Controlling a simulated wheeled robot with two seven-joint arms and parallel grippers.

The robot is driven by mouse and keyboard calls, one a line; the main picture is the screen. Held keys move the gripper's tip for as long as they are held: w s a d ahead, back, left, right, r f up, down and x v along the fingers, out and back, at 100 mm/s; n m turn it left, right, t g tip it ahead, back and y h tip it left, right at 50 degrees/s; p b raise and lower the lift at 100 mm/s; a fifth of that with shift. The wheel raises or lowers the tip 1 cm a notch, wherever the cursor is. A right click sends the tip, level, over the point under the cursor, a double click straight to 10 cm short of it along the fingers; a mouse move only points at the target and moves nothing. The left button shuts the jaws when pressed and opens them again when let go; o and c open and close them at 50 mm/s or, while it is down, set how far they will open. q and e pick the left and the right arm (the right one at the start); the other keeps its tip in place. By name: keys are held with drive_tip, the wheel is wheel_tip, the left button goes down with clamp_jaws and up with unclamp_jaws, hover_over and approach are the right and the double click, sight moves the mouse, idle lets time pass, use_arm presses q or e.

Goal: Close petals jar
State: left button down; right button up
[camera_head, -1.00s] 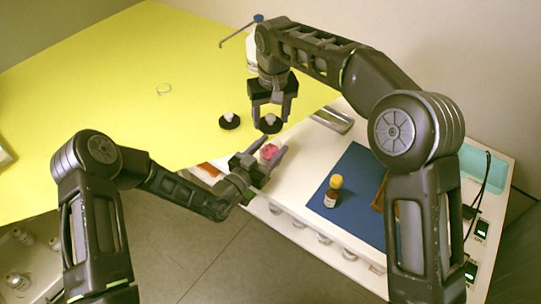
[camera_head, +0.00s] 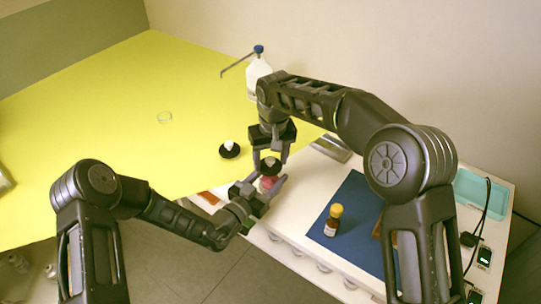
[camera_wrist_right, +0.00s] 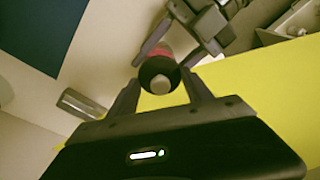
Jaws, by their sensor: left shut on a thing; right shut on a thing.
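The petals jar (camera_head: 268,183), showing pink petals, is held between the fingers of my left gripper (camera_head: 264,190), which is shut on it near the white table's left edge. My right gripper (camera_head: 270,158) points down from above, shut on a black lid (camera_head: 270,167) with a pale knob. The lid is right over the jar's mouth; I cannot tell whether it touches the rim. In the right wrist view the lid (camera_wrist_right: 159,75) sits between the fingertips, with the pink jar (camera_wrist_right: 158,50) just behind it and partly hidden.
Another black lid (camera_head: 229,150) with a white knob and a clear ring (camera_head: 164,118) lie on the yellow table (camera_head: 110,110). A white bottle (camera_head: 257,72) stands at its back edge. A brown bottle (camera_head: 332,222) with a yellow cap stands on the blue mat (camera_head: 350,195).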

idle(0.7)
drive_tip(key=shift+f, duration=0.9)
drive_tip(key=shift+f, duration=0.6)
use_arm(q)
drive_tip(key=shift+d+r, duration=0.1)
use_arm(e)
drive_tip(key=shift+s+d+f, duration=0.1)
drive_tip(key=shift+f, duration=0.25)
idle(0.7)
drive_tip(key=o, duration=1.5)
use_arm(q)
drive_tip(key=shift+w, duration=0.1)
use_arm(e)
drive_tip(key=shift+d+r, duration=0.1)
drive_tip(key=shift+r, duration=0.1)
